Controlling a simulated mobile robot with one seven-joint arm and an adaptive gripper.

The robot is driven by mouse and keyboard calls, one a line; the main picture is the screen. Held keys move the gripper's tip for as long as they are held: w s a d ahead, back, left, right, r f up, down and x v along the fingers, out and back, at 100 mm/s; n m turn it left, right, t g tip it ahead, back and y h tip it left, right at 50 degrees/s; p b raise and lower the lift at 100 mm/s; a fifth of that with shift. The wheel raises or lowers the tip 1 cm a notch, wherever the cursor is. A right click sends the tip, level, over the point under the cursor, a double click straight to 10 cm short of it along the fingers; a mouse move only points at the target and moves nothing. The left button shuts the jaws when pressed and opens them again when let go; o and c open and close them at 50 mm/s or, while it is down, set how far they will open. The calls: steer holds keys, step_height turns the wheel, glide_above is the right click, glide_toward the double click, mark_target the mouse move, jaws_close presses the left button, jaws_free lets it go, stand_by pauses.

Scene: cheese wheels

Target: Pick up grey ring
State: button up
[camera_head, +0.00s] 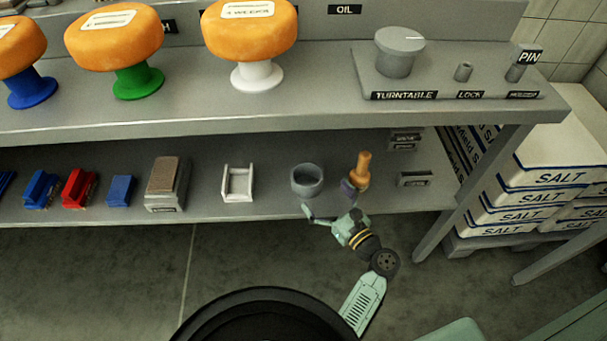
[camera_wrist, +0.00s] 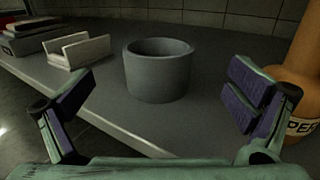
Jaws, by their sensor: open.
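The grey ring (camera_head: 307,180) is a short, hollow cylinder standing upright on the lower shelf. In the wrist view the grey ring (camera_wrist: 158,74) is ahead of my gripper (camera_wrist: 158,105), about midway between the two fingers. My gripper (camera_head: 328,203) is open and empty at the shelf's front edge in the head view. Its purple-padded fingers are spread wide on either side of the ring's line, and I see no contact with it. The ring's far base is hidden by its own wall.
An orange-brown bottle-shaped object (camera_head: 362,170) stands just right of the ring, close to my right finger; it also shows in the wrist view (camera_wrist: 303,70). A white cradle (camera_head: 238,183) sits to the left. The upper shelf (camera_head: 320,100) overhangs behind. Salt sacks (camera_head: 545,175) are stacked at right.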

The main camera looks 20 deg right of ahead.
mark_target(298, 165)
steer(key=p+x, duration=0.1)
steer(key=x, duration=0.7)
steer(key=shift+a+f, duration=0.1)
steer(key=shift+f, duration=0.05)
steer(key=c, duration=1.2)
steer(key=shift+c, duration=0.4)
